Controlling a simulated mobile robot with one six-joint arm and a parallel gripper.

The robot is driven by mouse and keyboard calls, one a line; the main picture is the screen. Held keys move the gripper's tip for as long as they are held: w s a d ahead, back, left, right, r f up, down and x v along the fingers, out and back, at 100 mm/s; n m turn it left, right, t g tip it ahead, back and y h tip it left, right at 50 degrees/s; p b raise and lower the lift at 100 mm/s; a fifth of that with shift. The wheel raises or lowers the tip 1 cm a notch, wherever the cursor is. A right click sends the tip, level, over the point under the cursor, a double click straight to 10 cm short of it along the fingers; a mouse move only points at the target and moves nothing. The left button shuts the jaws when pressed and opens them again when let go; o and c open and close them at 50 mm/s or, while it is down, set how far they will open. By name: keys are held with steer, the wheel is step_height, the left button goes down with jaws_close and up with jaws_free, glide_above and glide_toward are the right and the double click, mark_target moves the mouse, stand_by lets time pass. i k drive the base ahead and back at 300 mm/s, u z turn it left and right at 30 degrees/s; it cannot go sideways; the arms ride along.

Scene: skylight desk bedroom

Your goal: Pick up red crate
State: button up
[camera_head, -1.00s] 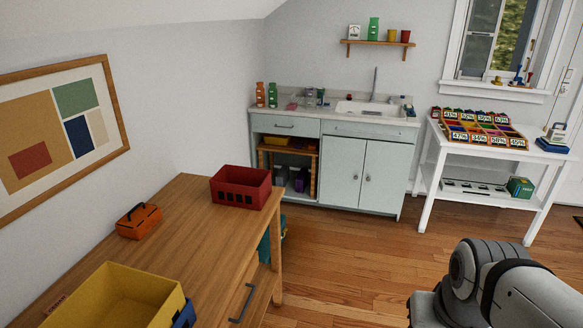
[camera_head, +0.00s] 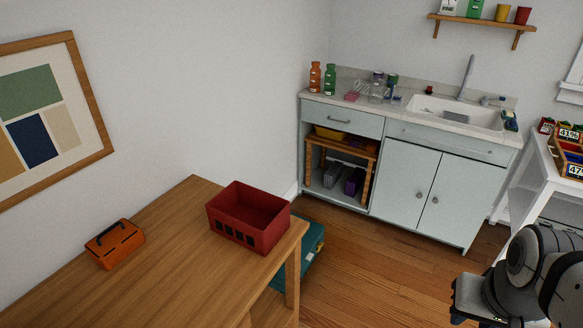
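The red crate (camera_head: 247,218) is an open-topped box with a row of dark slots along its near side. It stands upright on the wooden desk (camera_head: 172,260), close to the desk's far right corner, and looks empty. My arm shows at the lower right, apart from the crate and off to the right of the desk. My gripper's fingers are not visible in this view.
An orange box with a black handle (camera_head: 115,243) sits on the desk left of the crate. A teal box (camera_head: 306,246) is on the floor beside the desk. A sink cabinet (camera_head: 402,180) stands behind. Wooden floor (camera_head: 375,280) is clear between desk and cabinet.

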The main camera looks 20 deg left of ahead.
mark_target(256, 220)
steer(key=u, duration=0.7)
steer(key=i, duration=1)
steer(key=u, duration=0.85)
steer(key=k, duration=0.75)
steer(key=u, duration=0.15)
steer(key=i, duration=0.9)
steer(key=z, duration=0.1)
